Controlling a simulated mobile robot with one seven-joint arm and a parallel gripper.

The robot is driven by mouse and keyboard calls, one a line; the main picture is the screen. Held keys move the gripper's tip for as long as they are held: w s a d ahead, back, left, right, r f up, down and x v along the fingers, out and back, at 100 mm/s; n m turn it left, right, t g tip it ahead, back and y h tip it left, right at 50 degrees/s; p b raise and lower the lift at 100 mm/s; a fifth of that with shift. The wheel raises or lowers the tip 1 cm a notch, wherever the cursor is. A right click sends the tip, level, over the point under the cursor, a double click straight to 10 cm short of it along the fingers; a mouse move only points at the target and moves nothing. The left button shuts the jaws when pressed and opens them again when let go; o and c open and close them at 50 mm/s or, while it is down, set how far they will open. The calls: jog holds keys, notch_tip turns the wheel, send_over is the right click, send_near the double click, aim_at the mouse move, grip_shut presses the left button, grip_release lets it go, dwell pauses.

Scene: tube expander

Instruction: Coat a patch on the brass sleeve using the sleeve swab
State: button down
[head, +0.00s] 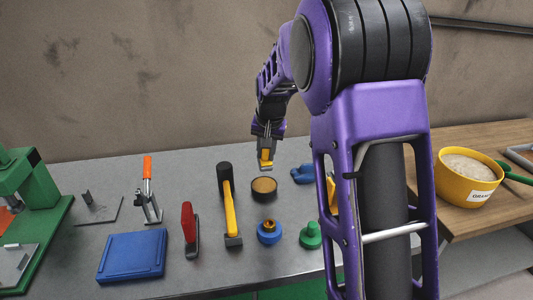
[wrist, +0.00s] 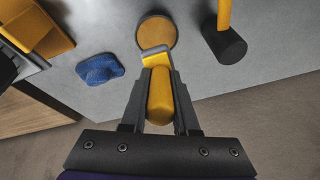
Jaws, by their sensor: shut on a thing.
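My gripper (head: 266,150) is shut on a yellow-handled tool, which I take to be the sleeve swab (wrist: 160,97). Its grey head (wrist: 155,52) points away from the fingers, and in the wrist view it overlaps the near edge of a round dark tin with a tan filling (wrist: 158,32). In the head view the swab hangs just above the far side of this tin (head: 264,187); I cannot tell whether it touches. A small brass-coloured piece, probably the brass sleeve (head: 269,225), sits in a round blue holder (head: 269,237) in front of the tin.
A black-headed mallet (head: 228,205) lies left of the tin. A green knob-like piece (head: 310,236) stands right of the blue holder, and a blue lump (head: 303,174) lies behind. A red-handled tool (head: 189,230), blue tray (head: 131,257) and orange-handled clamp (head: 149,190) stand left.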

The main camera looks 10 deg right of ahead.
aim_at(266, 165)
jog(key=shift+w+a+f, duration=0.1)
jog(key=shift+f+b, duration=2.2)
jog(key=shift+f, duration=0.7)
jog(key=shift+f+b, duration=0.3)
jog(key=shift+f, duration=0.25)
jog(key=shift+r+p, duration=2.65)
jog(key=shift+r, duration=0.9)
